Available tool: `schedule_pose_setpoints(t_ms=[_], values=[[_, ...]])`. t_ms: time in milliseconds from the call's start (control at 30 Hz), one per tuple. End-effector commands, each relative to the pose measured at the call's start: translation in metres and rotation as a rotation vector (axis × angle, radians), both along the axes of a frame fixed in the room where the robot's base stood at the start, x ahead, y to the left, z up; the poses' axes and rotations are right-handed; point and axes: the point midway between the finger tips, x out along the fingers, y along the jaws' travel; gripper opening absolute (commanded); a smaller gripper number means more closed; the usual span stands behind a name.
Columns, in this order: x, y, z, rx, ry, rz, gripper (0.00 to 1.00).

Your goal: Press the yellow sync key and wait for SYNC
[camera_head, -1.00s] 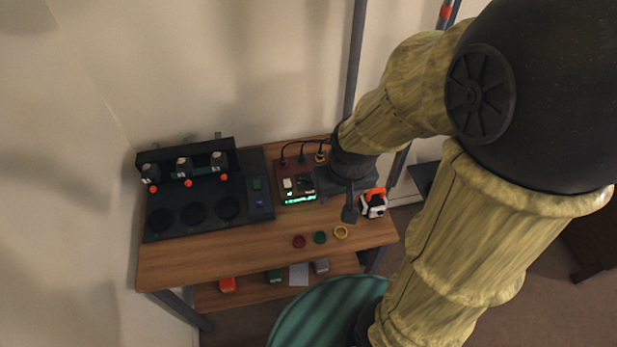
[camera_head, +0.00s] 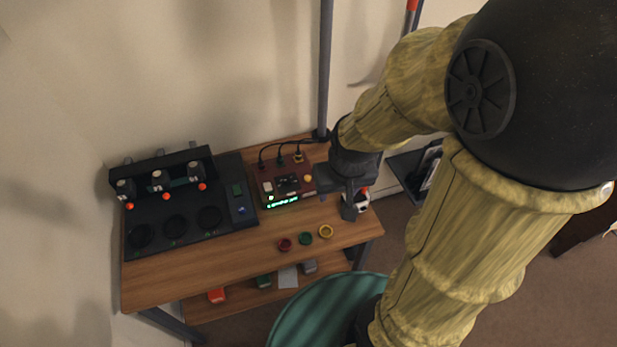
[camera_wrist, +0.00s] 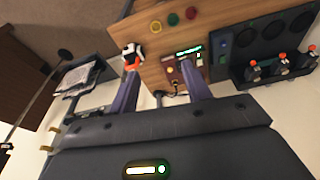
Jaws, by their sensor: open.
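A dark red box (camera_head: 270,187) with a lit green display (camera_head: 284,201) stands at the back of the wooden bench. A small yellow-orange key (camera_head: 308,178) shows at its right end; the display text is too small to read. In the wrist view the red box (camera_wrist: 174,74) lies beyond my fingers, partly behind the right one. My gripper (camera_head: 336,203) is open and empty, just right of the box in the head view, apart from the key as far as I can tell. In the wrist view my gripper (camera_wrist: 159,70) has its fingers wide apart.
A black station (camera_head: 185,245) with round wells and several orange-tipped holders fills the bench's left. Red (camera_head: 285,245), green (camera_head: 306,239) and yellow (camera_head: 326,232) rings lie in front. A white-and-orange object (camera_head: 362,201) stands close to my gripper. Cables run behind the box.

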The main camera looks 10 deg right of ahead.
Motion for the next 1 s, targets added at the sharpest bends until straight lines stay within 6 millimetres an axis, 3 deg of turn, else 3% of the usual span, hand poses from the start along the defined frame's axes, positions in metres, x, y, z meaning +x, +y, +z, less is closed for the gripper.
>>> schedule_pose_setpoints(t_ms=[267,533,1000], values=[[0.0000,0.0000,0.0000,0.000,0.000,0.000,0.49],[0.0000,0.0000,0.0000,0.000,0.000,0.000,0.00],[0.0000,0.0000,0.0000,0.000,0.000,0.000,0.00]])
